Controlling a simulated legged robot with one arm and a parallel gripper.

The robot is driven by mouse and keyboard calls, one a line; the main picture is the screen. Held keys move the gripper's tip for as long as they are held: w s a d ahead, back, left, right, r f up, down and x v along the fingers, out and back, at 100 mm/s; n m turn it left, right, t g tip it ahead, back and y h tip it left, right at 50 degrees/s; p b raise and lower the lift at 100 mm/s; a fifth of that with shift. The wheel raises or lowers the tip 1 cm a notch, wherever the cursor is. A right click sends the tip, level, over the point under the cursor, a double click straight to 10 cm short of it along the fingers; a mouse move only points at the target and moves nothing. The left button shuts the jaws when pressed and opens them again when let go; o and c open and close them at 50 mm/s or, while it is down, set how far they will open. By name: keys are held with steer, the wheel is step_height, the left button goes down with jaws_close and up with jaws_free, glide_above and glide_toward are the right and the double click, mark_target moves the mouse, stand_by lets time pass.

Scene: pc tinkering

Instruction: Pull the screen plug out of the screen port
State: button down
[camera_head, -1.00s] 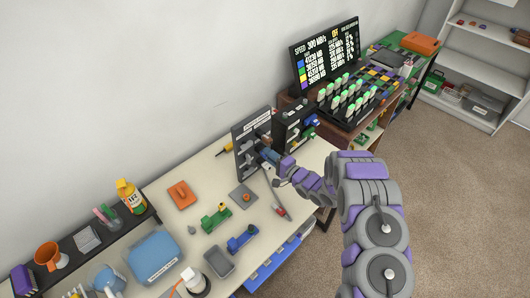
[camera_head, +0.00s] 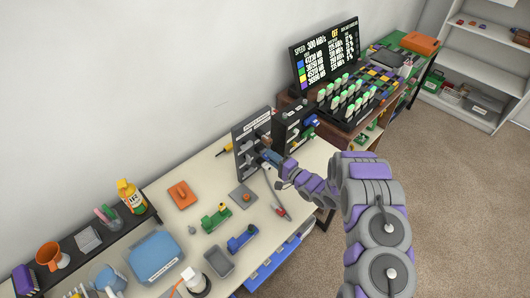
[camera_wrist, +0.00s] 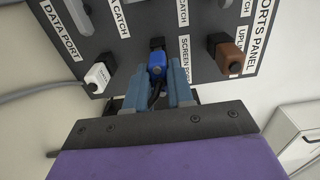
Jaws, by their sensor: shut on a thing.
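The blue screen plug (camera_wrist: 157,62) sits at the black screen port (camera_wrist: 157,43) in the wrist view, beside the "SCREEN PORT" label. A black cable (camera_wrist: 155,92) runs back from it between my fingers. My gripper (camera_wrist: 159,78) has blue-grey fingers on both sides of the plug, shut on it. The plug's front end meets the port; how deep it sits cannot be told. In the head view my gripper (camera_head: 269,157) is at the face of the upright grey ports panel (camera_head: 240,140); the plug is too small to make out there.
A white plug (camera_wrist: 97,77) sits at the data port on the left and a brown plug (camera_wrist: 228,58) at the uplink port on the right. A black box (camera_head: 292,128) stands behind the panel. Loose parts, including a blue one (camera_head: 243,239), lie on the table.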

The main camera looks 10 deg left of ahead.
steer(key=shift+v, duration=2.05)
steer(key=shift+s+d+r+p, duration=0.1)
steer(key=shift+p, duration=0.2)
steer(key=s+d+r+p, duration=0.1)
steer(key=s+d+r, duration=0.2)
steer(key=d, duration=0.1)
steer(key=shift+s+d, duration=0.3)
steer(key=shift+p, duration=0.35)
